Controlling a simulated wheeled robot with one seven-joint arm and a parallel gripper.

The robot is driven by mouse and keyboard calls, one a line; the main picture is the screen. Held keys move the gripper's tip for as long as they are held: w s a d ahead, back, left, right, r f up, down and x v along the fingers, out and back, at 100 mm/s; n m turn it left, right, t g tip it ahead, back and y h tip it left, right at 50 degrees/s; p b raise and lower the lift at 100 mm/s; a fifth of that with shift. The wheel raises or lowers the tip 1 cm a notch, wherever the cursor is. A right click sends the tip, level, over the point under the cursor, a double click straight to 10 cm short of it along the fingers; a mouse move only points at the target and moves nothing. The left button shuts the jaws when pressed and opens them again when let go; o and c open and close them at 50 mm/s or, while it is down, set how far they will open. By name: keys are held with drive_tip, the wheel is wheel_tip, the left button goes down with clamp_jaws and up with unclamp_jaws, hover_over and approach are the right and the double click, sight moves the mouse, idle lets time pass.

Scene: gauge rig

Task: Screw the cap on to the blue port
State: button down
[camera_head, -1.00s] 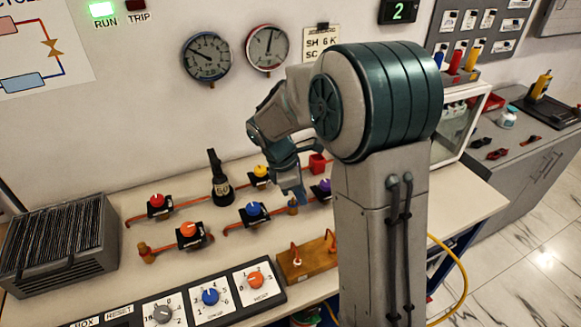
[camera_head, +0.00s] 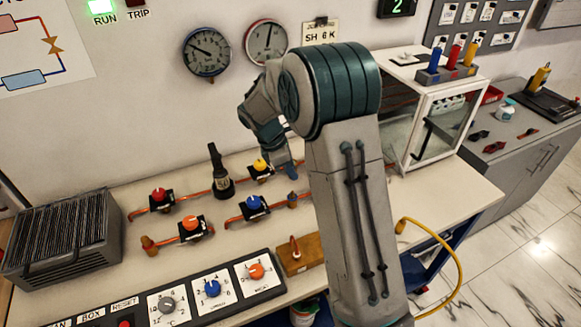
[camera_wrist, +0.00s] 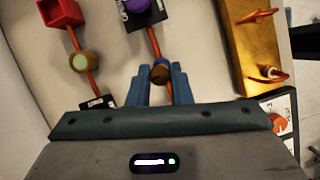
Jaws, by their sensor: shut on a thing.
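My gripper (camera_wrist: 160,84) points down at the bench in the wrist view, its two blue fingers shut on a small brown, dark-banded piece (camera_wrist: 160,73) that looks like the cap. A copper pipe runs from it in the picture up to the purple-knobbed valve (camera_wrist: 138,6); whether they touch is unclear. In the head view, my gripper (camera_head: 290,171) is above the bench; its held piece is not clear there. A small brass fitting (camera_head: 292,201) stands at the right end of the blue-knobbed valve's (camera_head: 254,204) pipe, likely the blue port. Its top is hard to make out.
A brown fitting with a pale green face (camera_wrist: 81,62) and a red square holder (camera_wrist: 62,13) lie left of my gripper in the wrist view. A wooden block (camera_head: 300,258) with copper handles stands in front.

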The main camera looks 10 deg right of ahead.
drive_tip(key=b, duration=0.3)
hover_over(290, 196)
drive_tip(key=shift+f, duration=2.6)
drive_tip(key=shift+f, duration=0.2)
drive_tip(key=shift+f+b, duration=0.4)
drive_tip(key=shift+f, duration=0.55)
drive_tip(key=shift+f, duration=0.15)
drive_tip(key=m+g, duration=0.1)
drive_tip(key=m, duration=0.1)
drive_tip(key=m+g+p, duration=0.1)
drive_tip(key=m, duration=0.2)
drive_tip(key=shift+y, duration=0.3)
drive_tip(key=shift+f, duration=0.1)
